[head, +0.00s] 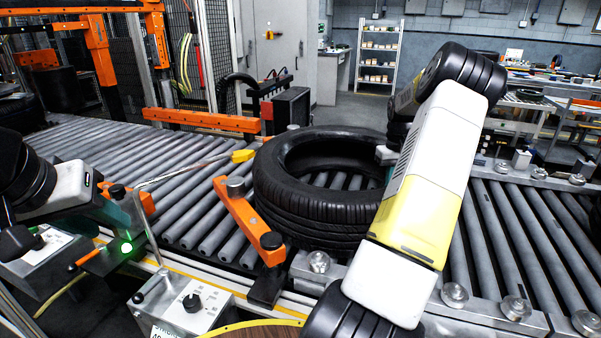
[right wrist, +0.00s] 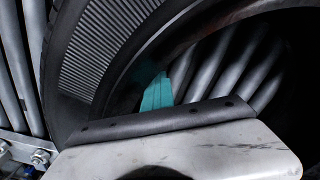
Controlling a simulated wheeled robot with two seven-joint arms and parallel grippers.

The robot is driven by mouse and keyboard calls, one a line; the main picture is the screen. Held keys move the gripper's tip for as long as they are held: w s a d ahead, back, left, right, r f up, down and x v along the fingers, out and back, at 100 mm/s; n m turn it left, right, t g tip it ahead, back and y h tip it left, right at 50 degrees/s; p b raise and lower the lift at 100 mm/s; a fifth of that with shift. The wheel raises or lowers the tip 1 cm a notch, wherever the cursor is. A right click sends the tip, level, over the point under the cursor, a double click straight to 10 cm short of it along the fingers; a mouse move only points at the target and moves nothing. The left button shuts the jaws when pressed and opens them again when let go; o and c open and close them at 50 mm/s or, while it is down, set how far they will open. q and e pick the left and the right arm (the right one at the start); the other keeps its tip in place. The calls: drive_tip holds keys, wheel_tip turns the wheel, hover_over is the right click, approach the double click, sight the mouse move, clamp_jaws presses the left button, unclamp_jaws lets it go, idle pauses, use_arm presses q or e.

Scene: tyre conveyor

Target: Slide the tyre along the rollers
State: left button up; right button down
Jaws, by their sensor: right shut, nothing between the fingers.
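The black tyre (head: 322,226) lies flat on the grey rollers in the middle of the head view, beside an orange bar (head: 250,222). My left gripper (head: 122,218) is at the left, over the conveyor's near edge and well apart from the tyre; its fingers are small and partly hidden. My right arm crosses in front of the tyre's right side and hides part of it. In the right wrist view, the teal fingers of my right gripper (right wrist: 156,93) are shut and empty, at the tyre's inner opening (right wrist: 122,82). I cannot tell whether they touch the tyre.
Rollers (head: 95,145) run free to the left of the tyre, and more rollers (head: 510,235) lie to its right. A second orange bar (head: 205,121) stands at the far edge. A control box (head: 195,310) with a knob and a bent rod stands at the near edge.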

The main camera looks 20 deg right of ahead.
drive_tip(key=shift+s+d, duration=1.7)
drive_tip(key=shift+d, duration=0.25)
drive_tip(key=shift+s+d, duration=0.8)
drive_tip(key=shift+d, duration=0.2)
drive_tip(key=shift+s+d, duration=0.8)
drive_tip(key=shift+d, duration=0.15)
drive_tip(key=shift+s+d, duration=1.6)
drive_tip(key=shift+d, duration=0.3)
drive_tip(key=shift+s+d, duration=1.6)
drive_tip(key=shift+d, duration=0.3)
